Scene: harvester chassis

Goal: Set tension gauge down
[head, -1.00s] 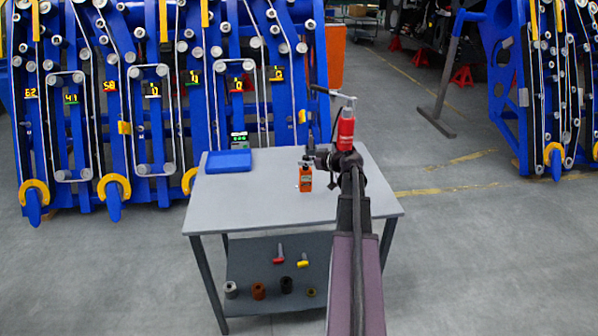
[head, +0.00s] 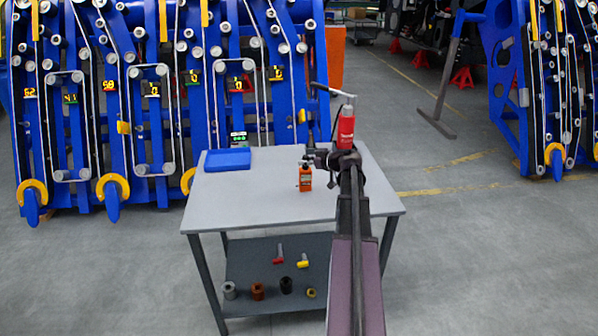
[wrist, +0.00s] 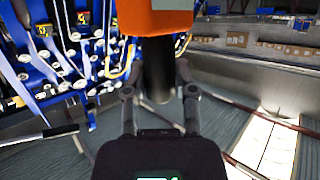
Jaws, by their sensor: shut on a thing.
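The tension gauge (head: 305,180) is a small orange body with a dark upper part, at the middle of the grey table in the head view. In the wrist view its orange body (wrist: 155,18) fills the top edge, with a thick dark stem joined to it. My gripper (head: 311,157) is shut on this dark stem. The two fingers (wrist: 158,90) flank the stem in the wrist view. The gauge looks upright, with the orange body below the fingers. Its base is at or very near the tabletop; I cannot tell whether it touches.
The grey table (head: 250,205) has clear room left and in front of the gauge. A blue tray (head: 228,160) lies at its back left. Tools and rings lie on the lower shelf (head: 262,258).

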